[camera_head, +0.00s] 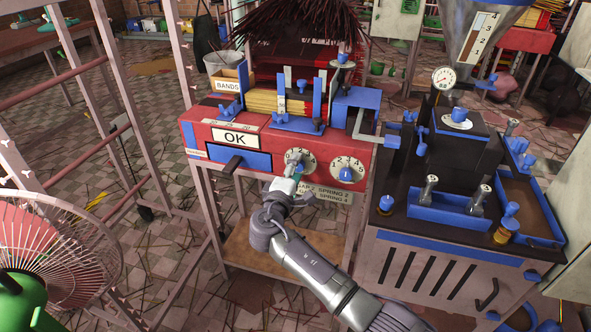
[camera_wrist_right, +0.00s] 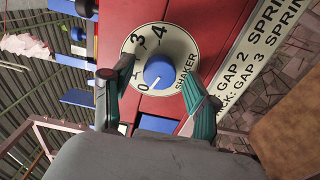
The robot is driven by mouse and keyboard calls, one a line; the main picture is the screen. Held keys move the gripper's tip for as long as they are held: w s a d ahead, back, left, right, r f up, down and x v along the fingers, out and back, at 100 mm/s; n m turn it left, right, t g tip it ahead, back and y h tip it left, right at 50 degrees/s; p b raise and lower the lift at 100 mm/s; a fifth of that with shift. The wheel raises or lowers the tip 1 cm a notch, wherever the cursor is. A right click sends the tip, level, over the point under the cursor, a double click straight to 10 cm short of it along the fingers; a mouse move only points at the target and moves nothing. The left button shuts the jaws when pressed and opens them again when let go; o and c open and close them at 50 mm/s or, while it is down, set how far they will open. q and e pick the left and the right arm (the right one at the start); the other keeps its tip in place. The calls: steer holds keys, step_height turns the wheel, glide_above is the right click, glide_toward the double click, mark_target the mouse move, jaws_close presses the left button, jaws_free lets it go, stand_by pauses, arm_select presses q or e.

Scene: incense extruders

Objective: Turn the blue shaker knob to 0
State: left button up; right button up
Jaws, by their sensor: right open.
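The blue shaker knob (camera_wrist_right: 158,72) sits on a round white dial (camera_wrist_right: 133,50) lettered SHAKER on a red panel, in the right wrist view. Its small white mark points to the lower left, close to the 0. My right gripper (camera_wrist_right: 155,92) is open, with one finger on each side of the dial's lower part; I cannot tell whether either touches the knob. In the head view my right gripper (camera_head: 290,176) is in front of the left dial (camera_head: 308,162) and partly hides it and its knob. My left gripper is not in view.
A second dial with a blue knob (camera_head: 345,174) is just right on the same red machine (camera_head: 195,130). A black machine with blue trim (camera_head: 400,236) stands to the right, and a fan (camera_head: 50,250) at lower left.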

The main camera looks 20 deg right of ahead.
steer(key=v, duration=1.2)
